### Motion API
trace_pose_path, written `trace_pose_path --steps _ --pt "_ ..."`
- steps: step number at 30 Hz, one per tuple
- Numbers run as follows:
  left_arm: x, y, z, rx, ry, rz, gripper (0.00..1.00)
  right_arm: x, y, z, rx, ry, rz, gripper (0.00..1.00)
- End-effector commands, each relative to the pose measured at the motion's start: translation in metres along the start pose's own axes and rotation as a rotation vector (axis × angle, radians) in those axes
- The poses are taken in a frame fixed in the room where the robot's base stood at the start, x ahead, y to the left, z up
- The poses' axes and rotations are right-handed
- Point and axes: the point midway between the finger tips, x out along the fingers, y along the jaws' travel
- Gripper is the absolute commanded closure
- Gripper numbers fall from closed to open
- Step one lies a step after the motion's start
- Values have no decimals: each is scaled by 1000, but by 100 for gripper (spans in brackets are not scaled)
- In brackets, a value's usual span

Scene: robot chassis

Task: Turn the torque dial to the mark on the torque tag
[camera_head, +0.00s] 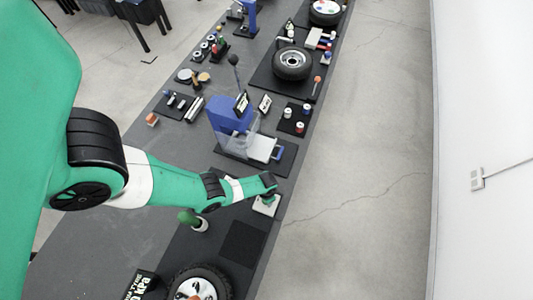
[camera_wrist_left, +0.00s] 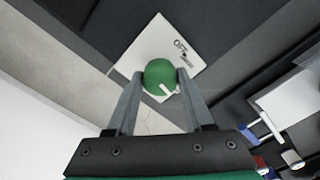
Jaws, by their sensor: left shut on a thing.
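The green round dial (camera_wrist_left: 160,74) sits on a square white plate (camera_wrist_left: 150,45) in the left wrist view. A white pointer stripe on the dial points to the lower right. My left gripper (camera_wrist_left: 159,75) is shut on the dial, one finger on each side. In the head view my left gripper (camera_head: 269,190) is over the white plate (camera_head: 264,209) and mostly hides the dial. I cannot identify the torque tag with certainty. My right gripper is not in view.
A black card with white lettering (camera_head: 138,286) and a wheel (camera_head: 197,290) are at the bottom. A blue machine (camera_head: 225,115) stands beyond the arm. A dark mat (camera_head: 242,243) near the plate is bare.

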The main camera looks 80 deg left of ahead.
Motion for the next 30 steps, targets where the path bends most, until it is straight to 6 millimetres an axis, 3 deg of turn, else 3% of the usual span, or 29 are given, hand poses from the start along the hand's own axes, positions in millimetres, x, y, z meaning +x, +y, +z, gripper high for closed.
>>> trace_pose_path --steps 9,24,25,30 --pt "1 0 0 120 0 -1 100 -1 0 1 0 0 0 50" --pt "1 0 1 140 0 -1 100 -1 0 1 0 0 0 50" --pt "1 0 1 140 0 -1 46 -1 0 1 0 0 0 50" --pt "1 0 1 139 0 0 19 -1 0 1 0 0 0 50"
